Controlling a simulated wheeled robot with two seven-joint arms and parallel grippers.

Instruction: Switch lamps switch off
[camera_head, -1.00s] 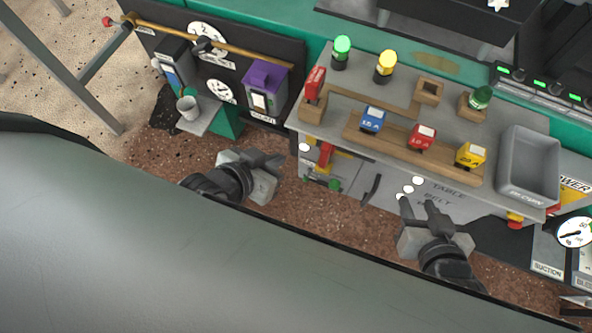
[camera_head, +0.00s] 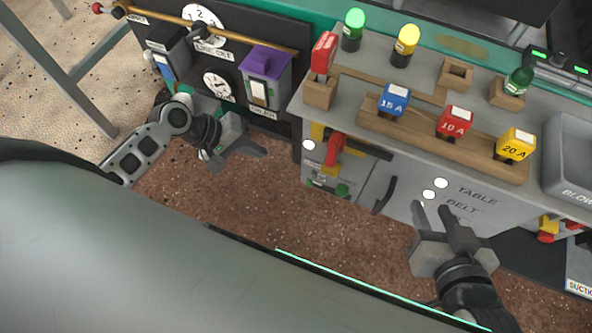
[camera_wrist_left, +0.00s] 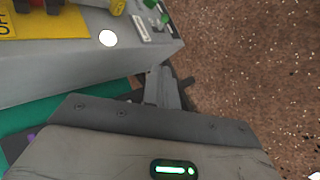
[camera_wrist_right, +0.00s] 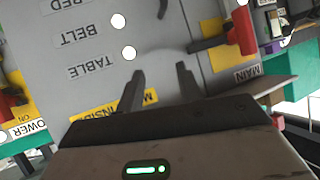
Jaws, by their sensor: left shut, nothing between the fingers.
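Two switch boxes are on the black panel at the upper left of the head view. One is a grey box (camera_head: 163,58) with a blue and white front; the other has a purple hood (camera_head: 267,61) over a pale switch (camera_head: 259,92). Their labels are too small to read surely, so I cannot tell which is the lamps switch. My left gripper (camera_head: 256,150) is shut and empty, below and in front of the purple-hooded box, apart from it. Its fingers also show in the left wrist view (camera_wrist_left: 168,88). My right gripper (camera_head: 433,208) is open and empty before the grey cabinet front.
The grey bench (camera_head: 300,110) carries a green lamp (camera_head: 354,24), a yellow lamp (camera_head: 407,41), and blue, red and yellow plugs on a wooden strip (camera_head: 425,140). A red handle (camera_head: 334,152) projects from its front. The brown floor (camera_head: 260,200) between is clear.

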